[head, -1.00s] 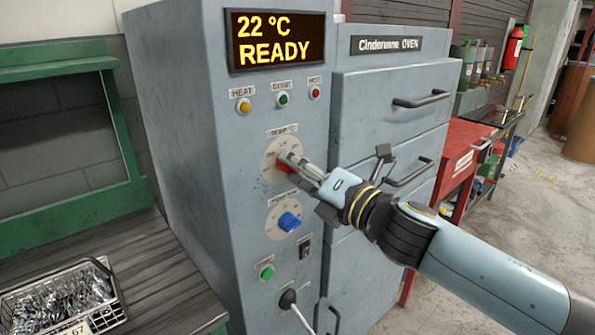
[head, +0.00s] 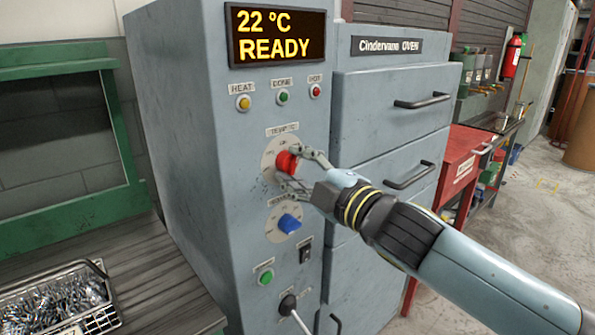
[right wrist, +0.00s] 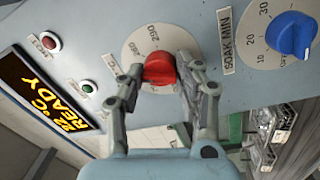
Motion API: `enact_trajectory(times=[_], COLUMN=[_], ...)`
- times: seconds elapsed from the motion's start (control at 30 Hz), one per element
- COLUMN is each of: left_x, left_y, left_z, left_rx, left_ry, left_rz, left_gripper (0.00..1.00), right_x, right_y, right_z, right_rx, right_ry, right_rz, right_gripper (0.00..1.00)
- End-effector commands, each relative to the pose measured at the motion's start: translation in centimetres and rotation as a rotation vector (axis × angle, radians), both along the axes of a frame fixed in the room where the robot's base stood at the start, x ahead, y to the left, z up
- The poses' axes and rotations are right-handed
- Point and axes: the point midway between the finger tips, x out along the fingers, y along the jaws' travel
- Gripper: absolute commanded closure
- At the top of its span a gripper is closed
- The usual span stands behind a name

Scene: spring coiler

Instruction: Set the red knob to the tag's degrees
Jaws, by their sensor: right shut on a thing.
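The red knob (head: 287,162) sits on a round pale dial on the oven's grey control column. My right gripper (head: 292,172) has one finger above the knob and one below it. In the right wrist view the red knob (right wrist: 159,68) lies between the two fingertips, which are shut on it. Dial numbers around it look like 260 and 290, but the knob's pointer is not clear. A pale tag (head: 72,330) on the wire basket is cut off at the picture's bottom edge, so its number is unreadable. My left gripper is not in view.
A blue knob (head: 289,222) is just below, near the lower finger. The display (head: 277,38) reads 22 °C READY. A black switch (head: 305,250), green button (head: 266,277) and lever (head: 288,304) are lower. The wire basket (head: 100,318) holds shiny metal parts on the left bench.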

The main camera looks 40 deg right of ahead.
Motion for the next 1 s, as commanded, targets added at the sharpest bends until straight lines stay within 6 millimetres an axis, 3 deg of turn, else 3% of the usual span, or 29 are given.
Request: enact_trajectory(times=[0.5, 1.0], left_x=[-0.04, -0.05], left_y=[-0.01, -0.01], left_z=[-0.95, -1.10], left_rx=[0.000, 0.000], left_ry=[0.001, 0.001], left_rz=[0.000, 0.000], left_gripper=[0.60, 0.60], right_x=[-0.02, -0.04], right_y=[0.06, 0.07], right_z=[-0.22, -0.26], right_rx=[0.403, 0.528], right_ry=[0.034, 0.046], right_rz=[-0.002, -0.003], right_gripper=[0.98, 0.98])
